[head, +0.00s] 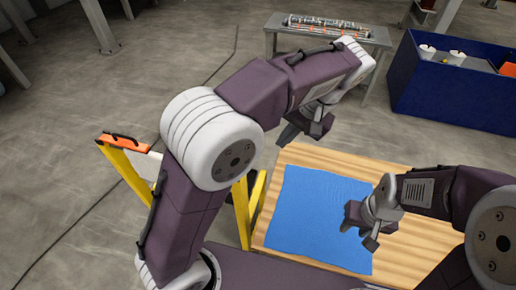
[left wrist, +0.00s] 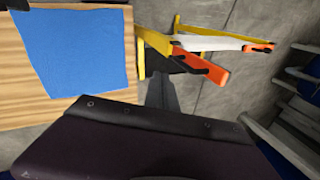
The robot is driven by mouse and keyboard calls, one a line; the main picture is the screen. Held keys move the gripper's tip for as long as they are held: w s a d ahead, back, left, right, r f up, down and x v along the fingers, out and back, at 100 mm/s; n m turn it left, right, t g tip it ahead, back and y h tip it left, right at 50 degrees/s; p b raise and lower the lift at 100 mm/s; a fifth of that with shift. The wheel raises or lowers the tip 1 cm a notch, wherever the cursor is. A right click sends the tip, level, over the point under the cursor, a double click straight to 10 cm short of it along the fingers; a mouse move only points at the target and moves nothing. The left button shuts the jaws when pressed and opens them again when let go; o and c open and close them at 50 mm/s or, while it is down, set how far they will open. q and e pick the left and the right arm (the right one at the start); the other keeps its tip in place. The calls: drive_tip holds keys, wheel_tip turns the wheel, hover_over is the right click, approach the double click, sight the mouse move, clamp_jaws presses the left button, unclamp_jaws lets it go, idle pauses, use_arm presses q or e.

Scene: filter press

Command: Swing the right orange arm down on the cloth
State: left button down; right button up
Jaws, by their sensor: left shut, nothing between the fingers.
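The blue cloth (head: 315,215) lies flat on a wooden table (head: 350,160); it also shows in the left wrist view (left wrist: 75,50). An orange bar with a black handle (head: 122,142) tops a yellow frame (head: 128,175) left of the table. In the left wrist view, one orange arm (left wrist: 205,68) and one white arm with an orange tip (left wrist: 258,47) stick out from the table's edge on yellow supports. My left gripper (head: 300,132) is shut and empty above the table's back left corner. My right gripper (head: 360,228) hangs over the cloth's right side; its finger gap is unclear.
A grey bench (head: 330,35) with a long roller-like object stands at the back. A dark blue bin (head: 440,90) with white and orange items is at the back right. The floor at the left is mostly clear. My left arm hides part of the yellow frame.

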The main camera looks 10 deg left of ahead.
use_arm(q)
drive_tip(key=w+a+f+p, duration=0.1)
drive_tip(key=a+f+p, duration=0.1)
drive_tip(key=a+f, duration=0.5)
drive_tip(key=shift+p+x, duration=0.4)
drive_tip(key=shift+x, duration=0.5)
drive_tip(key=shift+w+d, duration=0.1)
drive_tip(key=shift+w, duration=0.1)
